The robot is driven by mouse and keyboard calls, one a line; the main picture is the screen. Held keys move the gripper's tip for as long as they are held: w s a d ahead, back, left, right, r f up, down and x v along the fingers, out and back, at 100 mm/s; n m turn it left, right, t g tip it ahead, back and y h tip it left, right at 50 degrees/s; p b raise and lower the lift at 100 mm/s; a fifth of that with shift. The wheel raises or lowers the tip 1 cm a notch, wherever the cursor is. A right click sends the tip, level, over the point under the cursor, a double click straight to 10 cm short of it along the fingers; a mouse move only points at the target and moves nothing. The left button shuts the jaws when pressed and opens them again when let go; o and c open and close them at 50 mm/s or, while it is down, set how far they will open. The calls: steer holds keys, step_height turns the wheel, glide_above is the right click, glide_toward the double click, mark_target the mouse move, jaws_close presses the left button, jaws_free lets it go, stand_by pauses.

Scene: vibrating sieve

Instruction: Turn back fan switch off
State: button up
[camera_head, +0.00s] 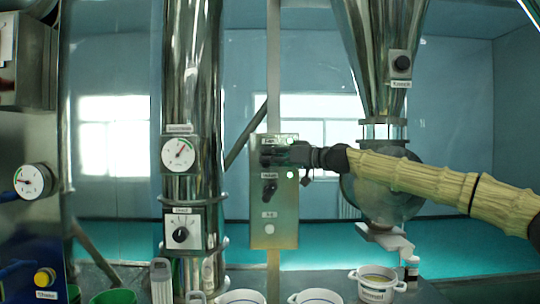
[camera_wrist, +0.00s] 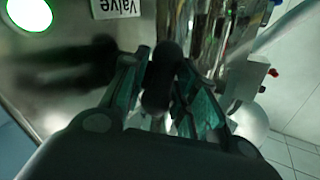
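A metal control panel (camera_head: 275,232) stands in the middle of the head view. My gripper (camera_head: 285,155) is at its upper part, reaching in from the right, and hides most of the top switch there. In the wrist view, a black switch knob (camera_wrist: 162,75) stands between the two green-padded fingers of my gripper (camera_wrist: 163,68). The fingers are close on both sides and appear to touch it. The small label above this switch is too blurred to read surely. The label "Valve" (camera_wrist: 122,8) shows upside down in the wrist view, beside a lit green lamp (camera_wrist: 30,14).
A steel column (camera_head: 192,100) with a gauge stands left, a steel hopper (camera_head: 385,60) right. Several white buckets, one of them here (camera_head: 376,284), stand below.

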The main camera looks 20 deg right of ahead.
steer(key=shift+w+a, duration=0.1)
steer(key=shift+w, duration=0.05)
jaws_close()
